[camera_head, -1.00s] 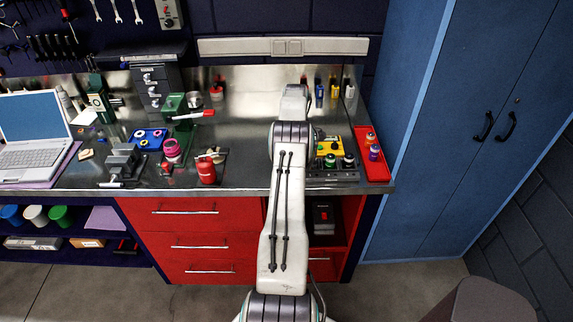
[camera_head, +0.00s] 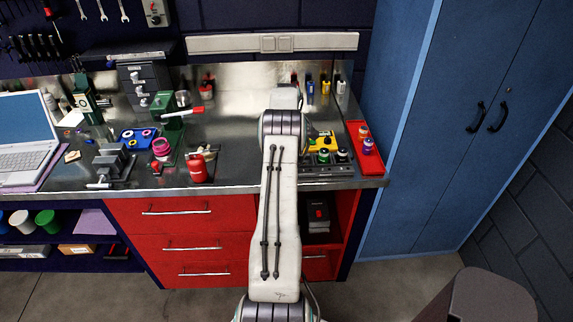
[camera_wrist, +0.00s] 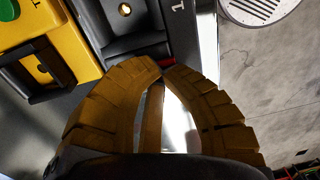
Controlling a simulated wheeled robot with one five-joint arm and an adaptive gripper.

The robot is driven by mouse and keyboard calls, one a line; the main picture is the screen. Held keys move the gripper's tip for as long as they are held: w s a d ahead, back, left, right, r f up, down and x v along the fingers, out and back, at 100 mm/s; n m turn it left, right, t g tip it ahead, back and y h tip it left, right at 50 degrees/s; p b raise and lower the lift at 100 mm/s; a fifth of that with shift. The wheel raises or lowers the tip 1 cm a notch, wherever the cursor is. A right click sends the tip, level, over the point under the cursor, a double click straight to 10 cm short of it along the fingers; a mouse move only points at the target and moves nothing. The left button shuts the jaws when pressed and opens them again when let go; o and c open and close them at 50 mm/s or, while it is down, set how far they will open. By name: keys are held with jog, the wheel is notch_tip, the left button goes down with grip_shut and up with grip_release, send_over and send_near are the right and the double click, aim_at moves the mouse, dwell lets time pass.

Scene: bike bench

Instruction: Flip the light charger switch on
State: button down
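In the head view a dark grey unit (camera_head: 326,171) with coloured round tops on it stands at the front right of the bench; I take it for the light charger. A yellow item (camera_head: 322,142) is just behind it. My arm hides its left part and my gripper. In the wrist view, my gripper (camera_wrist: 164,74) has its brown segmented fingers arched together, tips meeting or nearly so, holding nothing I can make out. Beyond the tips is a dark panel (camera_wrist: 128,18) with a round hole and a white "1". A yellow body (camera_wrist: 50,50) is at upper left. I cannot pick out the switch.
A red tray (camera_head: 367,160) with small jars lies right of the unit. A red canister (camera_head: 198,168) and a green-framed tool (camera_head: 165,106) stand left of my arm. A laptop (camera_head: 25,135) is at far left. A blue cabinet (camera_head: 450,110) stands close on the right.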

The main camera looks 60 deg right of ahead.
jog(key=shift+a+f+h+b, duration=0.15)
jog(key=shift+f+h+b, duration=0.25)
jog(key=shift+b, duration=0.7)
jog(key=shift+s+r+p, duration=0.1)
jog(key=shift+r+p, duration=0.1)
jog(key=shift+p, duration=0.25)
jog(key=shift+f, duration=0.1)
jog(key=shift+r+p, duration=0.2)
jog(key=shift+p, duration=0.35)
jog(key=shift+w+d+p, duration=0.4)
jog(key=shift+d+p, duration=0.15)
jog(key=shift+p, duration=0.1)
jog(key=shift+w+d, duration=0.1)
jog(key=shift+d, duration=0.05)
jog(key=shift+w+r, duration=0.1)
jog(key=shift+r, duration=0.15)
notch_tip(320, 180, up, 14)
jog(key=p, duration=0.1)
jog(key=shift+d+f+p, duration=0.2)
jog(key=shift+d+p, duration=0.05)
jog(key=shift+p, duration=0.1)
